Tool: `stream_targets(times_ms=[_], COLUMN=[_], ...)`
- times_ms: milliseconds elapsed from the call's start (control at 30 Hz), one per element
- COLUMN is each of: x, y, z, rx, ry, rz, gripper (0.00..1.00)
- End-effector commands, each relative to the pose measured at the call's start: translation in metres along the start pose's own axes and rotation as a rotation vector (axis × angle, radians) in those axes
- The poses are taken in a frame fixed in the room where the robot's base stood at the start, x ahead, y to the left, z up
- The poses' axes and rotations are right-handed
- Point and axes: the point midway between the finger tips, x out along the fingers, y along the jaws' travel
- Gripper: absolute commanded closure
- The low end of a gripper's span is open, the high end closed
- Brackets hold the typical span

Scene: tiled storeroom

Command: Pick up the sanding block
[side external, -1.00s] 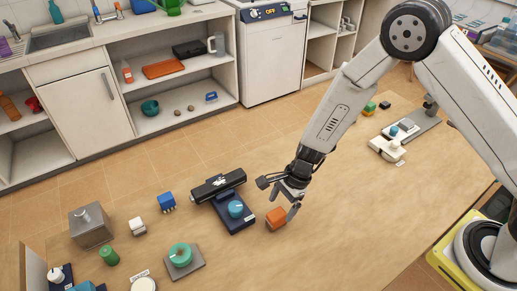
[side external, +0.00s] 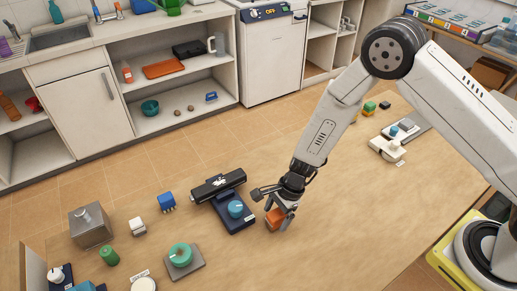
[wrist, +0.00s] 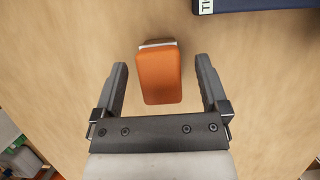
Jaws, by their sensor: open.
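The sanding block is an orange block with a pale layer along its far edge. It lies on the wooden table in the wrist view (wrist: 158,76), and in the side view (side external: 274,218) it is partly hidden by my gripper. My gripper (side external: 277,211) is open and low over the block. The block's far end reaches past the fingertips.
A dark blue device with a teal knob (side external: 236,209) stands close to the left of the block.

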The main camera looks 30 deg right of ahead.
Motion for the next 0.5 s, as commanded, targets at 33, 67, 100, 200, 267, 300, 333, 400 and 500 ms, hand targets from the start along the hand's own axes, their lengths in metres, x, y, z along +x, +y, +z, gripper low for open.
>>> stream_targets(times_ms=[33,67,100,200,267,300,333,400,500], x=[-0.0001,-0.0001,-0.0002,-0.0002,-0.0002,-0.0002,-0.0002,-0.0002,-0.0003], y=[0.0000,0.0000,-0.0001,0.0000,0.0000,0.0000,0.0000,-0.0001,-0.0001], z=[0.0000,0.0000,0.0000,0.0001,0.0000,0.0000,0.0000,0.0001,0.0001], rx=[0.000,0.000,0.000,0.000,0.000,0.000,0.000,0.000,0.000], ry=[0.000,0.000,0.000,0.000,0.000,0.000,0.000,0.000,0.000], rz=[0.000,0.000,0.000,0.000,0.000,0.000,0.000,0.000,0.000], gripper=[0.15,0.25,0.38,0.69,0.88,1.00,1.00,1.00,1.00])
